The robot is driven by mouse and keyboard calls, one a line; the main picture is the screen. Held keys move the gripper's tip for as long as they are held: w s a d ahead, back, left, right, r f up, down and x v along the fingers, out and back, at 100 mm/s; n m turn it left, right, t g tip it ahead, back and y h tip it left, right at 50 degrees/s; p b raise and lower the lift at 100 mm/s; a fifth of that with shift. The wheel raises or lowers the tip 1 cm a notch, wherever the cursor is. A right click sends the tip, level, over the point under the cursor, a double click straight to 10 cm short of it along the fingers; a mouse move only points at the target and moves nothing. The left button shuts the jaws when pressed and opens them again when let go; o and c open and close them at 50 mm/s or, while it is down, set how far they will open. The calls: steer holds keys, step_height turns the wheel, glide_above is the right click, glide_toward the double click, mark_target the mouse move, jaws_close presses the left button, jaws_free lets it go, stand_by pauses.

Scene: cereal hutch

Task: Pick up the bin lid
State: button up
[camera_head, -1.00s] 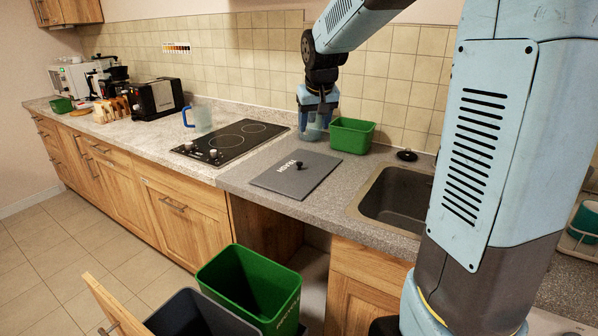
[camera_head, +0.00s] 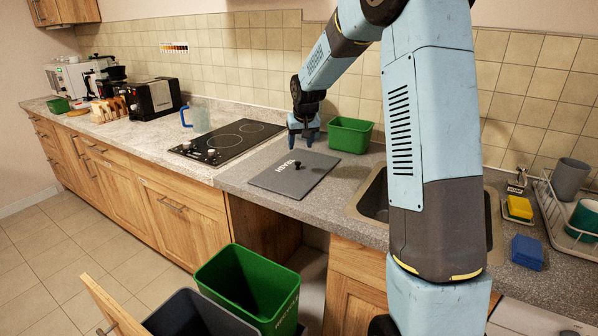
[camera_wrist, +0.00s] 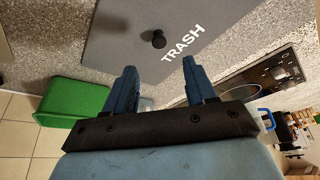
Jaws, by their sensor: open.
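The bin lid (camera_head: 283,180) is a flat grey panel marked "TRASH" with a small black knob (camera_head: 297,164) on top. It lies flat on the counter between the cooktop and the sink. It also shows in the wrist view (camera_wrist: 128,45), with its knob (camera_wrist: 159,39) ahead of my fingertips. My gripper (camera_head: 300,140) is open and empty, above the counter at the lid's back edge. In the wrist view my two blue fingers (camera_wrist: 158,78) are spread apart, and the knob is not between them.
A small green bin (camera_head: 350,135) stands right beside my gripper. The cooktop (camera_head: 228,139) is left of the lid, the sink (camera_head: 372,195) right. An open drawer below holds a green bin (camera_head: 262,285) and a dark bin (camera_head: 190,318). A sponge (camera_head: 519,207) lies at the right.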

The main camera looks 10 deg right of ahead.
mark_target(298, 162)
steer(key=shift+x, duration=4.7)
steer(key=shift+c, duration=0.3)
jaws_close()
